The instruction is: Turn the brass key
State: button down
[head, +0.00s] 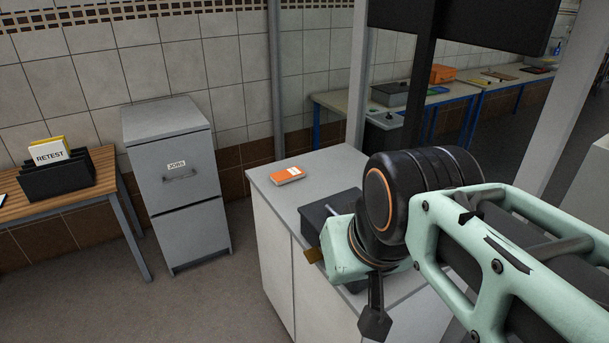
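A small brass-coloured piece (314,255) shows at the left edge of my arm's end, by the front edge of the grey-topped cabinet (268,172). It may be the brass key, but it is too small and too covered to be sure. A dark box (326,211) stands on the cabinet top just behind it, partly hidden by my arm. Of my gripper, a dark part (375,316) seems to show below the mint-green wrist. Its fingertips are not clear, so I cannot tell whether it is open or touches the brass piece.
An orange-and-white box (288,175) lies on the cabinet's far left corner. A grey filing cabinet (180,190) labelled JOBS stands left, beside a wooden table (103,165) with a black RETEST file holder (58,176). Posts rise behind the cabinet. Floor (205,305) is clear at front left.

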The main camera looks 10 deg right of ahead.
aim_at(315, 254)
jog(key=k+l, duration=0.55)
jog(key=k+l+u, duration=0.1)
jog(key=k+l, duration=0.45)
jog(key=k, duration=0.2)
